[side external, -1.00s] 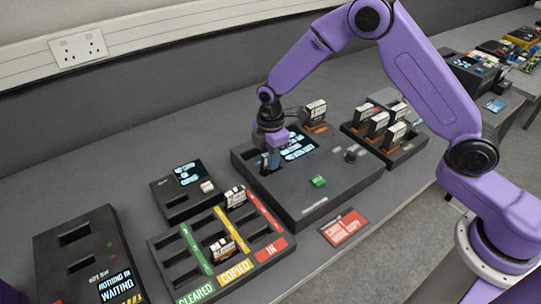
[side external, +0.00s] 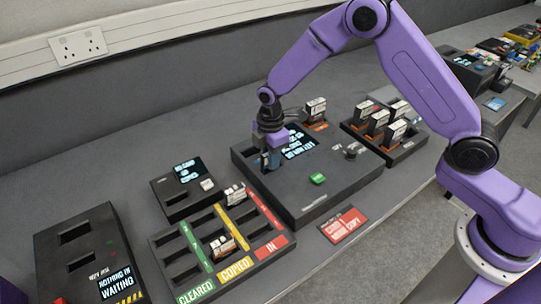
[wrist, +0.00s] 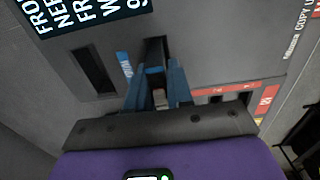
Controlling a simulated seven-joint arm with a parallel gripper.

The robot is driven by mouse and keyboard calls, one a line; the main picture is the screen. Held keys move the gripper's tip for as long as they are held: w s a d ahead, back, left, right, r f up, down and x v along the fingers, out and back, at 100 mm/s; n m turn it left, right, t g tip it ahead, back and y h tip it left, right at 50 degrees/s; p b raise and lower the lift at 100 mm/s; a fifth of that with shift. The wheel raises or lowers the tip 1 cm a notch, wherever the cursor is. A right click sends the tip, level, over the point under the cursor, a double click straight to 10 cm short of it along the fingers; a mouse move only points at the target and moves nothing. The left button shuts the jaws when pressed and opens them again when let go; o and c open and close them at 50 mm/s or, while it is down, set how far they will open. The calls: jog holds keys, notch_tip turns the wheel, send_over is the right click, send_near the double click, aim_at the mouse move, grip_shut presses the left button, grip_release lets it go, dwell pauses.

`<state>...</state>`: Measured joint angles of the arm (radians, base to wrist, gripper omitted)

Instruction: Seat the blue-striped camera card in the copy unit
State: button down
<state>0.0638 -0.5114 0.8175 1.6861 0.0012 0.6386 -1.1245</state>
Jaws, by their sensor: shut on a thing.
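The copy unit (side external: 335,195) is a wide dark box with a lit screen and a green button. My gripper (side external: 270,163) points down at its left end, close over the top face. The fingers are at a dark slot (wrist: 155,50) in the unit, beside a blue label (wrist: 125,65). I cannot tell how deep the card sits.
A second, empty slot (wrist: 95,70) lies beside it. A sorting tray (side external: 262,252) with green, yellow and red strips holds two cards. A small reader (side external: 186,190) stands behind it. A rack (side external: 405,150) of several cards stands right, and one card (side external: 316,110) stands at the unit's back.

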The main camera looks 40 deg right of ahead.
jog(key=c, duration=0.6)
grip_release()
jog(key=shift+r, duration=0.1)
jog(key=shift+r, duration=3.6)
jog(key=shift+r, duration=0.1)
